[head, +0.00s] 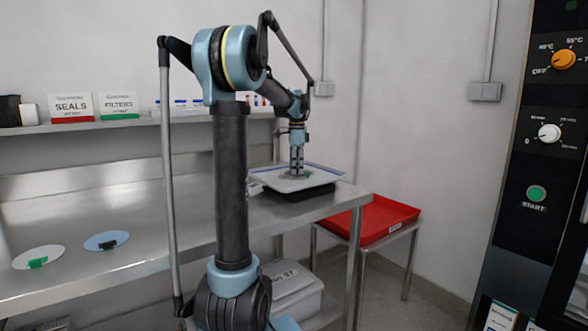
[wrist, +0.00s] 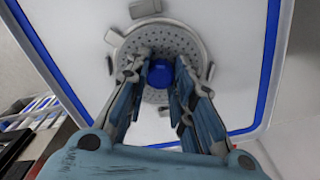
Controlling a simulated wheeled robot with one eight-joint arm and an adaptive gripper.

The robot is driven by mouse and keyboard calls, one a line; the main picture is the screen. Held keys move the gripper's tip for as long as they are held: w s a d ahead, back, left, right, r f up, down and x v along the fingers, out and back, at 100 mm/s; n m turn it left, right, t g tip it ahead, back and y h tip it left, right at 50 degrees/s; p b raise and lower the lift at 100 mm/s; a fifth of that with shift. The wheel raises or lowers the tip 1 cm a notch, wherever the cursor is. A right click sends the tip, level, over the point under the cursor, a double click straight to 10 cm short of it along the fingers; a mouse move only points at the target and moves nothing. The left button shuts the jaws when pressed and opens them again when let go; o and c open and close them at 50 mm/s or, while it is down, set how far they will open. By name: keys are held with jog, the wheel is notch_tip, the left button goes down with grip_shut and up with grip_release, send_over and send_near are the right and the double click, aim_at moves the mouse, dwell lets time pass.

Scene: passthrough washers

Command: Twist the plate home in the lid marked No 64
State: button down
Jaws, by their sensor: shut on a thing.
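My gripper (head: 297,172) points down over a white lid (head: 322,181) with a blue edge, on the far right end of the steel bench. In the wrist view the lid (wrist: 236,88) fills most of the picture. A round grey perforated plate (wrist: 163,36) sits at the lid's opening, with dark tabs around its rim. My gripper (wrist: 162,68) is shut on the blue handle (wrist: 161,76) at the plate's middle, one finger on each side. My fingers hide part of the plate. I cannot read a number on this lid, nor tell whether the plate is fully turned.
A white disc (head: 54,254) with a green handle and a blue disc (head: 94,243) with a black handle lie at the bench's left. A red tray (head: 380,213) stands on a low table at right. A dark control panel (head: 520,150) stands far right. The bench middle is clear.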

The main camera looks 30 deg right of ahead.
jog(key=shift+f, duration=0.15)
dwell(0.3)
jog(key=m, duration=0.8)
jog(key=shift+m, duration=0.3)
jog(key=c, duration=1.3)
grip_release()
jog(key=o, duration=0.5)
